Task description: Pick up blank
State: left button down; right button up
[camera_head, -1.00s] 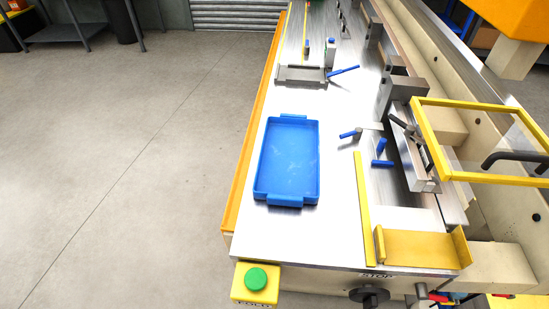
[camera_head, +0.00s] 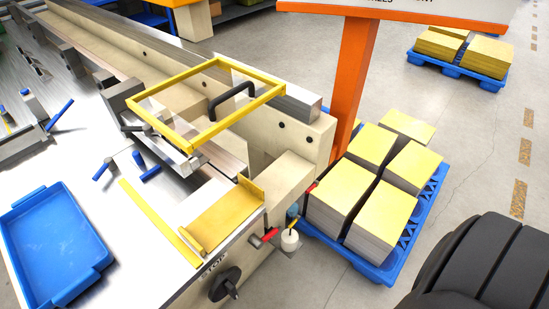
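Several stacks of blanks with yellow tops (camera_head: 375,146) stand on a blue pallet (camera_head: 375,270) on the floor, right of the machine. One yellow sheet (camera_head: 407,127) at the back of this pallet lies askew, its support hidden. More yellow-topped stacks (camera_head: 488,50) stand on a second blue pallet (camera_head: 462,73) farther back. Neither of my grippers shows in the view.
The machine's steel table fills the left, with an empty blue tray (camera_head: 52,243) and a yellow guard frame (camera_head: 208,135). An orange post (camera_head: 356,75) rises behind the near pallet. A black ribbed object (camera_head: 490,265) fills the lower right corner. Floor between the pallets is clear.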

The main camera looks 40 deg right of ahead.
aim_at(222, 214)
jog(key=l+z, duration=0.1)
jog(key=z, duration=0.45)
jog(key=u, duration=1.2)
jog(key=l+z, duration=0.35)
jog(key=k+l+z, duration=0.1)
jog(key=z, duration=0.25)
jog(key=j+z, duration=0.35)
jog(key=k+l, duration=0.05)
